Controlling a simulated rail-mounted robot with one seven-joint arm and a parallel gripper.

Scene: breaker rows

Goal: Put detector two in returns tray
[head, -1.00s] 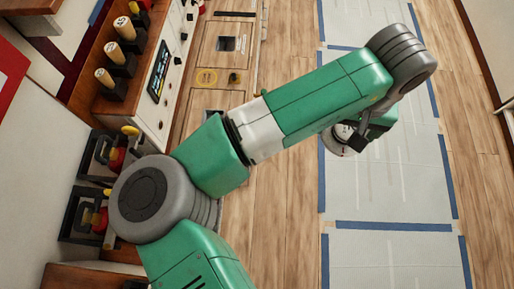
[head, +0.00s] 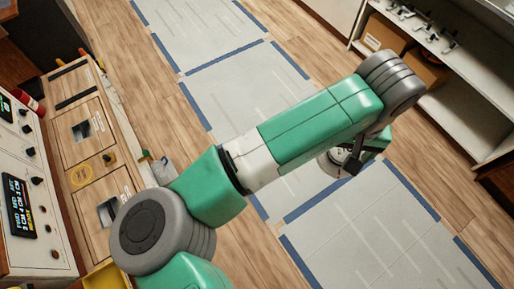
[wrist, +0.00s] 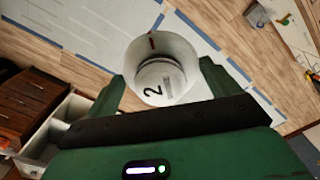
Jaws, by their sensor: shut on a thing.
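Detector two is a round white device (wrist: 162,80) marked with a black "2" and a small red mark. In the wrist view it sits between the two green fingers of my gripper (wrist: 160,90), which is shut on it. In the head view the detector (head: 330,163) shows as a small white disc beneath the end of my arm, held above the floor, with my gripper (head: 352,157) partly hidden by the wrist. I cannot tell which container is the returns tray.
A control console (head: 35,190) and a wooden panel counter (head: 85,130) stand at left, with a yellow bin edge (head: 107,277) below. A shelf unit (head: 450,95) with cardboard boxes (head: 385,35) stands at upper right. Blue-taped pale floor sheets (head: 245,90) lie in the clear aisle between.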

